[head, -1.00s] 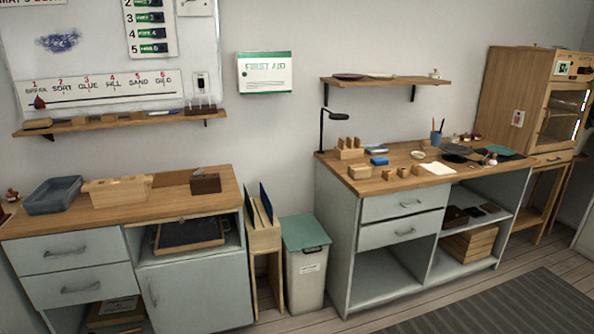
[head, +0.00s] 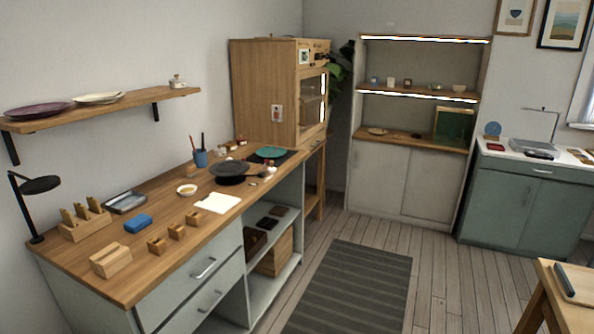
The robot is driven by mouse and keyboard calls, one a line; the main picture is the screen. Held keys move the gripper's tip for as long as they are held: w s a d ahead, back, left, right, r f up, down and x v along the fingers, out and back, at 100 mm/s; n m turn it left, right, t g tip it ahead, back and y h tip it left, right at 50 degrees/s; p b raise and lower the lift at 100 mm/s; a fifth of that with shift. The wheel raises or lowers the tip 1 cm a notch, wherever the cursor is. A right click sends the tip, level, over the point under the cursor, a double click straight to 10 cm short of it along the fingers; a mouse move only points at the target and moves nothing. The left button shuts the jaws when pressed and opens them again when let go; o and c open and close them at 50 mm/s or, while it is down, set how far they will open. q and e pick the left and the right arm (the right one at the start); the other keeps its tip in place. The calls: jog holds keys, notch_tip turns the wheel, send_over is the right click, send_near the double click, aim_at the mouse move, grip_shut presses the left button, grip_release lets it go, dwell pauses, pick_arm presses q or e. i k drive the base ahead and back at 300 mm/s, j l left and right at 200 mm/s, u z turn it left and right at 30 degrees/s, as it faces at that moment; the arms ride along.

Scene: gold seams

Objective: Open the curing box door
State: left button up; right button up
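The curing box (head: 255,92) is a tall wooden cabinet at the far end of the workbench, against the left wall. Its front faces right and shows a door (head: 312,103) with a glass pane, seen at a steep angle. The door looks shut. A bright vertical strip shows at the door's right side, and a control panel (head: 313,55) sits above it. Neither of my grippers is in the head view.
A striped rug (head: 355,290) lies on open floor. A lit shelf cabinet (head: 405,180), a green cabinet (head: 520,205) and a wooden table (head: 575,312) stand right.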

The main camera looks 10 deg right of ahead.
aim_at(298, 140)
jog(key=i+l+z, duration=0.35)
jog(key=i, duration=0.25)
jog(key=i+z, duration=0.35)
jog(key=i, duration=0.25)
jog(key=i+j+z, duration=0.15)
jog(key=i+z, duration=0.15)
jog(key=i, duration=0.35)
jog(key=i+l+u, duration=0.2)
jog(key=i, duration=0.35)
jog(key=i+u, duration=0.2)
jog(key=i, duration=0.3)
jog(key=i+l+u, duration=0.2)
jog(key=i, duration=0.3)
jog(key=i+l+u, duration=0.2)
jog(key=i+l, duration=0.2)
jog(key=i, duration=0.1)
